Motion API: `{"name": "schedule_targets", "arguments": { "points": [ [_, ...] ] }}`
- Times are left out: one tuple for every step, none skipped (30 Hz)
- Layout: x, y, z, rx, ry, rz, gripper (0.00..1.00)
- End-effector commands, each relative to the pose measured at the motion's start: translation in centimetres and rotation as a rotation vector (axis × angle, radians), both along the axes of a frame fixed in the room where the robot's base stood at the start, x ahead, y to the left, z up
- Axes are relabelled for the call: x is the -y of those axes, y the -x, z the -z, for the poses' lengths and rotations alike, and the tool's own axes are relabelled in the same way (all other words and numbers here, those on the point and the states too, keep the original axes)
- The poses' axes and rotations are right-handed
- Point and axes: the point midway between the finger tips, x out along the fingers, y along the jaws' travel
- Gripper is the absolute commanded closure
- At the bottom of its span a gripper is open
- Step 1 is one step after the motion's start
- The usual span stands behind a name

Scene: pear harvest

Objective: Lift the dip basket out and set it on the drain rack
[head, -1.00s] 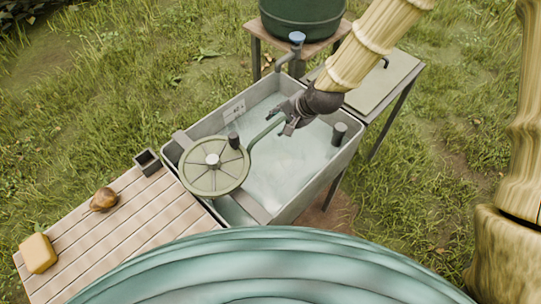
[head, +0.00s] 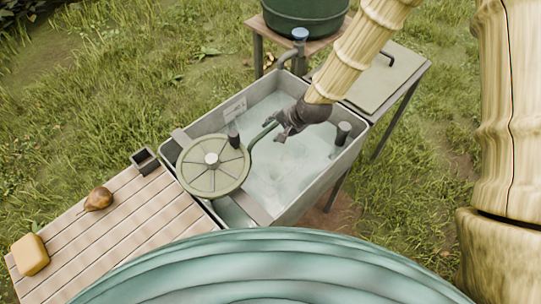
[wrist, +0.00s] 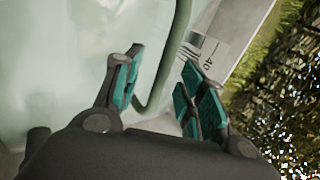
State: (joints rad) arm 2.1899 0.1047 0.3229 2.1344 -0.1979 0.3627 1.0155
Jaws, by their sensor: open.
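A grey trough (head: 335,172) of cloudy water stands in the middle of the head view. A round pale-green spoked piece (head: 232,178) with a central knob sits over its left end, on a cross bar; I take it as the dip basket's top. Any basket body below is hidden. A curved green bar (head: 254,139) rises from beside its right edge toward my gripper (head: 277,127). In the wrist view, my gripper (wrist: 160,74) is open, with the green bar (wrist: 170,78) between its fingers. I cannot tell whether they touch it. A slatted wooden surface (head: 130,232), possibly the drain rack, adjoins the trough at left.
A brown pear (head: 98,199) and a yellow block (head: 30,255) lie on the slats. A small dark square cup (head: 145,161) stands near the trough. A tap (head: 290,54) and green barrel (head: 305,14) are behind; a panel-topped stand (head: 385,85) is at right.

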Motion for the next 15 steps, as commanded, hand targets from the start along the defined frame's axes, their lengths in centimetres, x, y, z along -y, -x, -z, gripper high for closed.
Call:
{"name": "schedule_targets", "arguments": {
  "points": [
    [-0.1,0.0,0.1,0.000,0.000,0.000,0.60],
    [-0.1,-0.1,0.1,0.000,0.000,-0.001,0.60],
    [-0.2,-0.2,0.2,0.000,0.000,-0.001,0.60],
    [-0.2,-0.3,0.3,0.000,0.000,-0.001,0.60],
    [-0.3,-0.4,0.4,0.000,0.000,-0.002,0.60],
    [-0.5,-0.6,0.6,0.000,0.000,-0.002,0.60],
    [-0.6,-0.8,0.8,0.000,0.000,-0.002,0.60],
    [-0.7,-1.0,1.0,-0.001,0.000,-0.003,0.60],
    [-0.9,-1.3,1.3,-0.001,0.001,-0.004,0.60],
    [-1.0,-1.6,1.5,0.000,0.001,-0.003,0.60],
    [-1.1,-1.7,1.7,0.000,0.001,-0.003,0.60],
    [-1.3,-2.0,2.1,-0.001,0.000,-0.003,0.60],
    [-1.4,-2.2,2.3,0.000,0.000,-0.002,0.60],
    [-1.5,-2.3,2.7,-0.001,0.000,-0.003,0.60],
    [-1.7,-2.4,3.0,-0.001,0.001,-0.004,0.60]
  ]
}}
